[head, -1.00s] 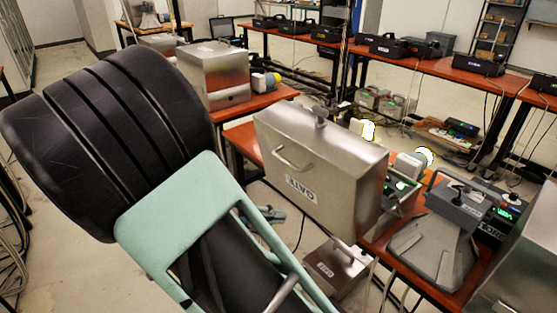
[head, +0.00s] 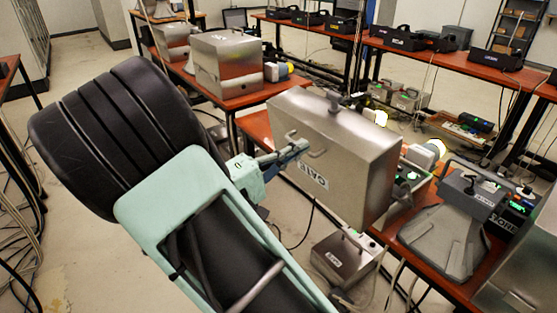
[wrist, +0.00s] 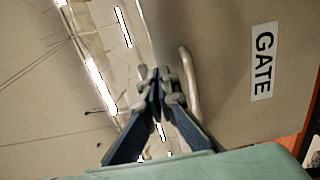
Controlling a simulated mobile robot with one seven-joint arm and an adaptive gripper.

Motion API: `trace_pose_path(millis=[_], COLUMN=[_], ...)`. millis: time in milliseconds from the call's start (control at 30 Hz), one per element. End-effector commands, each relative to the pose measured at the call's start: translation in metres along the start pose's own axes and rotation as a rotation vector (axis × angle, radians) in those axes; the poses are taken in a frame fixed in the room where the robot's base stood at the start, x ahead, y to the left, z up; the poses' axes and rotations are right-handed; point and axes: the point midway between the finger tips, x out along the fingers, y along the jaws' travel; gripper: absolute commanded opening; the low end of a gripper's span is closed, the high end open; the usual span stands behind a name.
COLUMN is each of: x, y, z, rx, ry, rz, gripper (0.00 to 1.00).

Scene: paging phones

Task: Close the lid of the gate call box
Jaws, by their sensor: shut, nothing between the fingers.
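The gate call box's steel lid (head: 345,165) stands open, raised on edge and slightly tilted, with its GATE label and bar handle (head: 318,152) facing me. Green-lit equipment (head: 407,177) shows behind its right edge; the rest of the box is mostly hidden. My gripper (head: 303,147) is shut and empty, with its tips at the handle. In the wrist view the closed fingertips (wrist: 158,75) are just left of the handle (wrist: 190,85), and the GATE label (wrist: 263,60) is to the right. I cannot tell whether the fingers touch the handle or lid.
A small steel box (head: 342,262) with a handle sits low below the lid. A grey phone unit (head: 445,240) stands to the right on the orange table. A closed steel box (head: 227,68) stands behind on another table.

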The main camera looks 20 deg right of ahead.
Motion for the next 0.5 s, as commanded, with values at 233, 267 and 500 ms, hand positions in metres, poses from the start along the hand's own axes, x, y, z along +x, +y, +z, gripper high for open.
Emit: trace_pose_path(millis=[233,267,500], x=[0.032,0.034,0.037], y=[0.000,-0.001,-0.001], z=[0.001,0.001,0.000], rx=[-0.001,-0.001,-0.001], ry=[-0.002,-0.002,-0.001], rz=[0.000,-0.001,-0.001], gripper=[0.00,0.00,0.00])
